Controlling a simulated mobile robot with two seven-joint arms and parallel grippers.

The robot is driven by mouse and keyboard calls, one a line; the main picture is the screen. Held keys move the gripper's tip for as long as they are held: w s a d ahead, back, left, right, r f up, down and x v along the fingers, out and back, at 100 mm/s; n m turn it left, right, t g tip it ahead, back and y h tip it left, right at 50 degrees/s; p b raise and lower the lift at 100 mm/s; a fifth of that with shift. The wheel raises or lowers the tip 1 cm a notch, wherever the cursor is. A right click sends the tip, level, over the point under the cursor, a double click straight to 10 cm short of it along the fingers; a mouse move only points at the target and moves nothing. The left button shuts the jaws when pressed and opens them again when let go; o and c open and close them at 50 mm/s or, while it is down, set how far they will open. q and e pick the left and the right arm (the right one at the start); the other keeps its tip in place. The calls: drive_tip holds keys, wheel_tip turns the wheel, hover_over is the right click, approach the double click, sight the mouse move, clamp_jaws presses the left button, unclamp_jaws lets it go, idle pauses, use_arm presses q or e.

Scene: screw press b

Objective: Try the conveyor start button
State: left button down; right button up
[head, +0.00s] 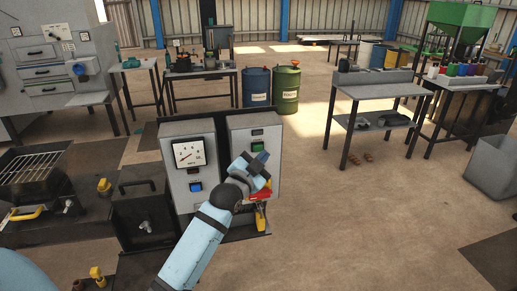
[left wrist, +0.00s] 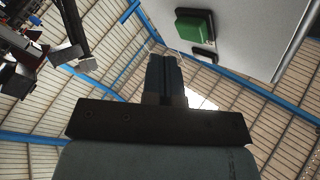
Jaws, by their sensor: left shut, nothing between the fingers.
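A green button (head: 257,147) sits on the front of the right grey control box (head: 238,135). It shows larger in the left wrist view (left wrist: 195,26), in a dark surround on the pale panel (left wrist: 245,30), with a small dark plate beside it. My left gripper (head: 263,158) is in front of this box, just below the button in the head view, and hides part of the lower front. Its fingers (left wrist: 165,72) are together and empty, and look apart from the button. Whether any other button is behind the gripper, I cannot tell. My right gripper is not in view.
The left control box (head: 190,160) has a dial (head: 189,153) and a blue button (head: 196,187). Red and yellow parts (head: 260,205) lie close below my gripper. A black case (head: 143,205) stands to the left.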

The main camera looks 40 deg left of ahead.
use_arm(q)
drive_tip(key=s+d+p, duration=0.1)
drive_tip(key=s+d, duration=0.1)
drive_tip(key=d, duration=0.1)
drive_tip(key=shift+s+d, duration=0.1)
drive_tip(key=shift+s, duration=0.3)
idle(0.5)
drive_tip(key=s+d+f+n+g+h, duration=0.1)
drive_tip(key=s+d+f+g, duration=0.2)
drive_tip(key=s+d+f, duration=0.2)
drive_tip(key=s+d+f+n+g+h+p, duration=0.1)
drive_tip(key=s+d+f, duration=0.4)
drive_tip(key=s+f, duration=0.7)
drive_tip(key=s+d+f+n+g+h+p, duration=0.1)
drive_tip(key=s+d+f+g, duration=0.3)
drive_tip(key=s+f, duration=0.4)
wheel_tip(320, 180, down, 4)
drive_tip(key=shift+s+d+f+n+g+h, duration=0.2)
drive_tip(key=shift+d+n+g+h, duration=0.1)
drive_tip(key=shift+d+h, duration=0.5)
drive_tip(key=shift+w+a, duration=0.1)
